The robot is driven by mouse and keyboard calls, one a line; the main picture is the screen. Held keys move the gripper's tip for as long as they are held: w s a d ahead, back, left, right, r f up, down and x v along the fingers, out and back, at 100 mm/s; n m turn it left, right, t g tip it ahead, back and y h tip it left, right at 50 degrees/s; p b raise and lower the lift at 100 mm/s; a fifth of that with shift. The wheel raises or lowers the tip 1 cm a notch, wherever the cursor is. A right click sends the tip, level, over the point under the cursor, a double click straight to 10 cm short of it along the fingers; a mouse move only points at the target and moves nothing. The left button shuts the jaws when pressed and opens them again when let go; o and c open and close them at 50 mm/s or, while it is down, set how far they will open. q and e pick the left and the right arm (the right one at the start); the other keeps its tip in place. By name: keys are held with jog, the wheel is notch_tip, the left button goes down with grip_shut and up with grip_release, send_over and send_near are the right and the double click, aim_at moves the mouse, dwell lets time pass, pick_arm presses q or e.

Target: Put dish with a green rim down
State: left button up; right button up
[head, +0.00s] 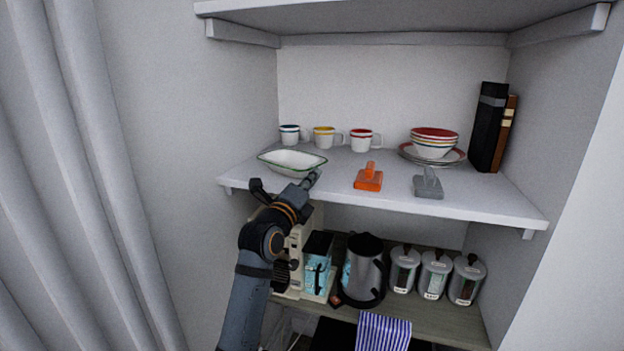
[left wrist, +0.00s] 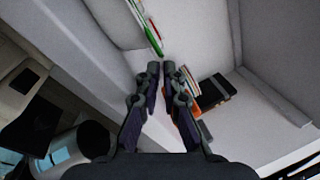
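The white dish with a green rim (head: 292,160) is level at the left of the upper shelf, near its front edge. It also shows at the top of the left wrist view (left wrist: 124,22). My left gripper (head: 314,177) reaches up from below to the dish's near right corner. I cannot tell whether the dish's base touches the shelf. My right gripper is not in view.
The upper shelf (head: 390,195) holds several mugs (head: 325,138) behind the dish, an orange brush-like item (head: 368,178), a grey one (head: 428,185), stacked bowls (head: 434,143) and books (head: 488,128). Below stand a kettle (head: 363,272) and canisters (head: 435,275).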

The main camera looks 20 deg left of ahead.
pick_arm(q)
jog(key=shift+f, duration=0.25)
jog(key=shift+r+p, duration=0.55)
jog(key=shift+p, duration=0.1)
jog(key=b+v, duration=0.3)
jog(key=v, duration=0.8)
jog(key=shift+s+b, duration=0.3)
jog(key=shift+s, duration=0.05)
